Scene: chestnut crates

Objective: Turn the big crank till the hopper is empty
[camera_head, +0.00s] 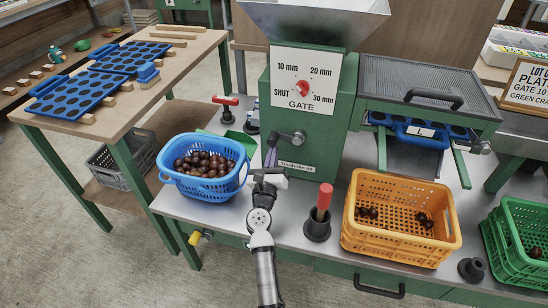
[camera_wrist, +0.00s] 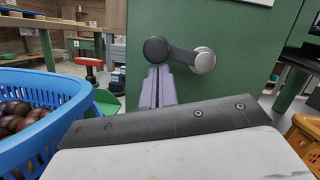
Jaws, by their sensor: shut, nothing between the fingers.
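The crank is a short dark arm (camera_head: 284,136) on the front of the green machine (camera_head: 330,150), with a dark round end on the left and a silver round end (camera_wrist: 203,60) on the right. My gripper (camera_head: 270,160) is in front of it and below. Its lavender fingers (camera_wrist: 158,88) are pressed together and empty. In the wrist view the fingertips overlap the crank's dark end; I cannot tell whether they touch. The grey hopper (camera_head: 315,28) is cut off at the top; its contents do not show. The gate dial (camera_head: 303,88) has a red pointer.
A blue basket (camera_head: 208,187) of chestnuts stands left of my gripper. A red-handled tool (camera_head: 323,200) stands in a black holder to the right. An orange crate (camera_head: 400,247) holds several chestnuts. A green crate (camera_head: 520,265) is far right. A red-handled valve (camera_head: 226,101) is behind the basket.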

